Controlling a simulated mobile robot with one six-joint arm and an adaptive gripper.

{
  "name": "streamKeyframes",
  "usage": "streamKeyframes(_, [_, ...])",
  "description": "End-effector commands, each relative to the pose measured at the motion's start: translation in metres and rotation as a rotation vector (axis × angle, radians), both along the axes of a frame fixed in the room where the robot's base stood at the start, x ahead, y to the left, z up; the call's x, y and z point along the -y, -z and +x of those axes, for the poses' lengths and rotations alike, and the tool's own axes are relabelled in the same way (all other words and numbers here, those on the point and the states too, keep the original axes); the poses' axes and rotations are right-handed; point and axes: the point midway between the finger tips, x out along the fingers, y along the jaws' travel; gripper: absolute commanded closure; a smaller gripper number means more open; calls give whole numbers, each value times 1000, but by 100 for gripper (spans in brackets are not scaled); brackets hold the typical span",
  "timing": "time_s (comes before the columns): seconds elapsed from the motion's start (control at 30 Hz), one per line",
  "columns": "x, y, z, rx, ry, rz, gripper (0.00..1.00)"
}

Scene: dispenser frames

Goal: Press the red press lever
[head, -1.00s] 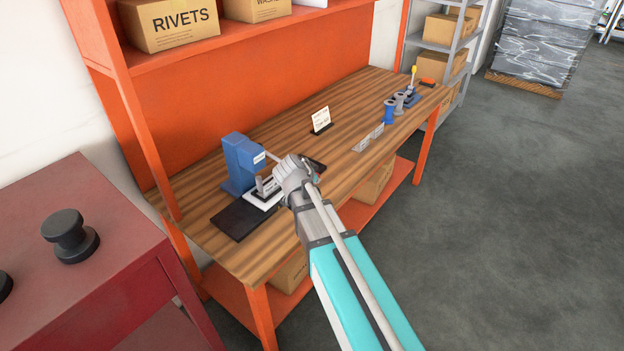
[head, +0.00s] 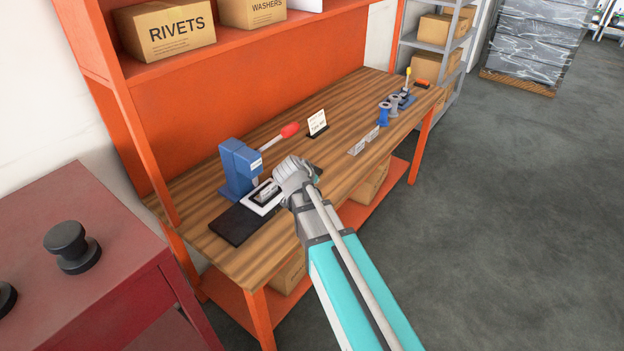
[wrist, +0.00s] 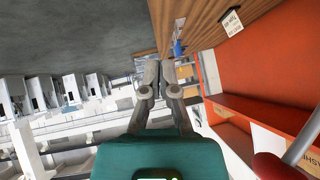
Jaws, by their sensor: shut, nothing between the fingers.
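The press has a blue body (head: 239,168) and stands on the wooden bench. Its grey lever with a red grip (head: 290,130) slants up and to the right from the top of the body. The red grip (wrist: 272,166) also shows at the lower right of the wrist view, beside my wrist. My gripper's fingers (wrist: 160,72) are shut and empty in the wrist view. In the head view, my wrist hides most of the fingers. My gripper is in front of and below the lever's red end, apart from it.
A white-framed plate (head: 264,196) and a black mat (head: 238,224) lie in front of the press. A small white sign (head: 317,122) stands behind. An orange shelf with boxes overhangs the back.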

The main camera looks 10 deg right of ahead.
Motion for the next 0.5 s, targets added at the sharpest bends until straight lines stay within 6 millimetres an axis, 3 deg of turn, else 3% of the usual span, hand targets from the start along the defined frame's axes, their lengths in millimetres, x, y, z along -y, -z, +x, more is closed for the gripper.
streamKeyframes(0.03, [2,-9,-2,2,0,-1,100])
streamKeyframes(0.5, [-17,-48,-42,3,-3,-4,100])
